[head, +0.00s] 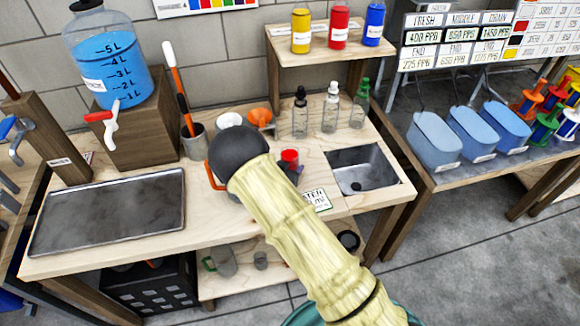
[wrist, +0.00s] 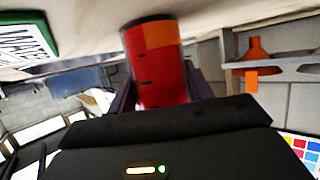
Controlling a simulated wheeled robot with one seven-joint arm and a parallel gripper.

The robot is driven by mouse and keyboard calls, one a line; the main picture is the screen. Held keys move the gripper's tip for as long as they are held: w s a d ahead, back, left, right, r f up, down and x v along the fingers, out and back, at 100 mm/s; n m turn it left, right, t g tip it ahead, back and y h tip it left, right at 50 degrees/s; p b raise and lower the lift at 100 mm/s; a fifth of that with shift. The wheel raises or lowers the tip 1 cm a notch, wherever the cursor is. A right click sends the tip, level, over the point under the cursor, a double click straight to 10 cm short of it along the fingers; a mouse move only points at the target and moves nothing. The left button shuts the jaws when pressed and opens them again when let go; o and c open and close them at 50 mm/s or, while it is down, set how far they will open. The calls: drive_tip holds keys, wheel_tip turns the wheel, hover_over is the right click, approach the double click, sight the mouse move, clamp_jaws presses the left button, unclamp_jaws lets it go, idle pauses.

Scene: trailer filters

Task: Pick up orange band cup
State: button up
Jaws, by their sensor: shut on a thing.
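My gripper (wrist: 162,92) is shut on a red-looking cup (wrist: 160,62) in the wrist view, with one dark finger on each side. An orange band patch (wrist: 162,33) and dark marks show on the cup's side. In the head view the red top of this cup (head: 290,157) shows just right of my arm, in front of the bottles. My arm hides most of the gripper there. I cannot tell whether the cup touches the bench top. Another orange handle-like piece (head: 214,178) shows left of my arm, and its body is mostly hidden.
An orange funnel (head: 260,117) and several dropper bottles (head: 330,110) stand behind. A small sink (head: 365,172) is at right, a green-edged card (head: 318,199) in front of it. A dark tray (head: 110,212) and a blue water jug (head: 108,65) are at left.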

drive_tip(key=shift+r, duration=0.2)
wheel_tip(320, 180, up, 18)
drive_tip(key=shift+f, duration=0.25)
idle(1.4)
drive_tip(key=shift+r, duration=0.1)
idle(0.7)
